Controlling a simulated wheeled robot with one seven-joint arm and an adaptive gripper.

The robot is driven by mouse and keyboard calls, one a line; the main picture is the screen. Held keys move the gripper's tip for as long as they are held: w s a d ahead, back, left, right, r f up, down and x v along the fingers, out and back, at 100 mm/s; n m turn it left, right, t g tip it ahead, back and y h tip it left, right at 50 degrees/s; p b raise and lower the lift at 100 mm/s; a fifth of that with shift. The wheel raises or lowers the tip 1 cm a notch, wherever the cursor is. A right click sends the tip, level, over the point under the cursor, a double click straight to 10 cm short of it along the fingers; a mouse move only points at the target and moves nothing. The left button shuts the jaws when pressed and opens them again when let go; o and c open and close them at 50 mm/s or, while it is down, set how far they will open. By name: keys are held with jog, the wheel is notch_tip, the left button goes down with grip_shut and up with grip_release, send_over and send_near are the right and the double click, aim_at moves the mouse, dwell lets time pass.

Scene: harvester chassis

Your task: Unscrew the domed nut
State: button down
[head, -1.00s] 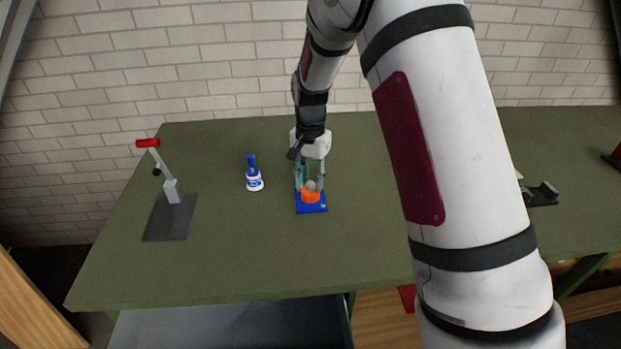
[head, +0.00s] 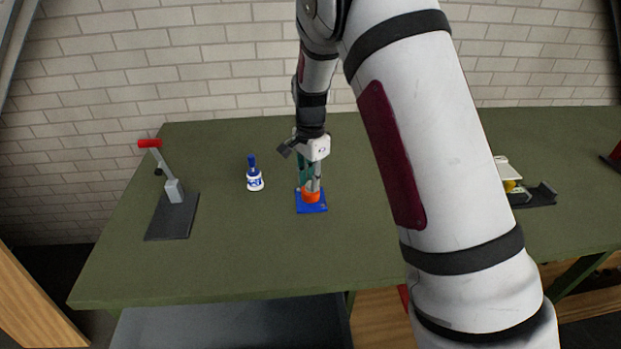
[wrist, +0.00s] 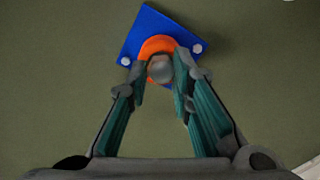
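The domed nut (wrist: 160,69) is a small grey rounded cap on an orange round base (wrist: 157,45), which sits on a blue square plate (wrist: 144,24). My gripper (wrist: 161,72) points down at it, with its two green-padded fingers on either side of the nut. The fingertips appear to press on it. In the head view my gripper (head: 311,187) stands over the orange base (head: 311,197) and blue plate (head: 312,208), and its fingers hide the nut there.
A blue-and-white bottle (head: 254,180) stands left of the plate on the green table (head: 240,245). Further left is a red-handled lever (head: 172,188) on a dark base. A black item (head: 537,195) lies at the right. The table around the plate is clear.

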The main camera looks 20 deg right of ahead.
jog(key=n, duration=0.5)
jog(key=shift+w, duration=0.1)
jog(key=shift+b, duration=0.3)
jog(key=shift+n, duration=0.7)
jog(key=n, duration=0.4)
jog(key=shift+a, duration=0.15)
jog(key=n, duration=0.2)
jog(key=shift+n, duration=0.3)
jog(key=n, duration=0.2)
jog(key=shift+n, duration=0.3)
